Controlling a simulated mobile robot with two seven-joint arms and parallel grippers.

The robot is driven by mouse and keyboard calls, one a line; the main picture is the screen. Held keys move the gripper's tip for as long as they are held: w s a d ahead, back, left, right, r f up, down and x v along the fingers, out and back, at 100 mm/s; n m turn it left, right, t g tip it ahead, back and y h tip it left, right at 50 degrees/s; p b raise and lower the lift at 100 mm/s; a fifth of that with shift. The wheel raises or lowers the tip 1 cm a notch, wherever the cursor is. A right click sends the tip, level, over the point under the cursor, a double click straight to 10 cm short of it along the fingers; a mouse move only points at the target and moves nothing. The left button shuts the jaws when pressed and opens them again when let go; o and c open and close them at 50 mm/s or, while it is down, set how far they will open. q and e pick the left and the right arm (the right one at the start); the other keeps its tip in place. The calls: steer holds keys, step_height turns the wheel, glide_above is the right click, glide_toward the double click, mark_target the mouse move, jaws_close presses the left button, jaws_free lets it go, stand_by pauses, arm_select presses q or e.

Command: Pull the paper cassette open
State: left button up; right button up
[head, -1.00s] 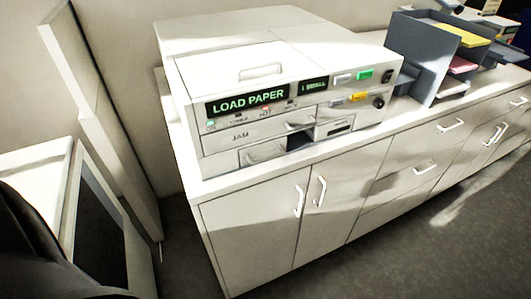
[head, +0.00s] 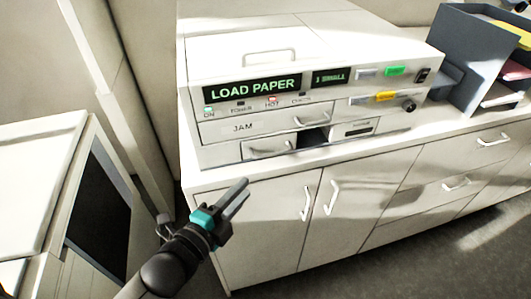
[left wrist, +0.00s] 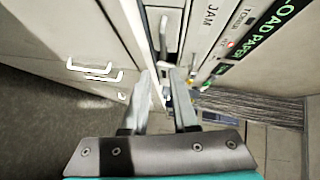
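The paper cassette (head: 258,151) is a pale drawer front with a bar handle, low on the left of the cream machine (head: 225,125), whose display reads LOAD PAPER. A dark opening lies just right of the cassette. My left gripper (head: 241,191) is in front of the cabinet, below the cassette and apart from it. In the left wrist view the gripper (left wrist: 163,76) has its two fingers spread with nothing between them. The cassette's pale front and handle (left wrist: 163,38) appear beyond the fingertips there. My right gripper is not in view.
A drawer marked JAM (head: 270,124) sits directly above the cassette. The machine stands on a white cabinet (head: 262,220) with handles on its front. Grey paper trays (head: 463,60) stand at the right. A pale unit with a dark panel (head: 100,205) stands at the left.

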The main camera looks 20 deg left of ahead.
mark_target(274, 153)
arm_select(q)
steer(key=x, duration=1.5)
steer(key=shift+w+d+r, duration=0.1)
steer(key=shift+d+r, duration=0.1)
steer(key=shift+r, duration=0.05)
steer(key=shift+c, duration=0.2)
jaws_close()
stand_by(0.9)
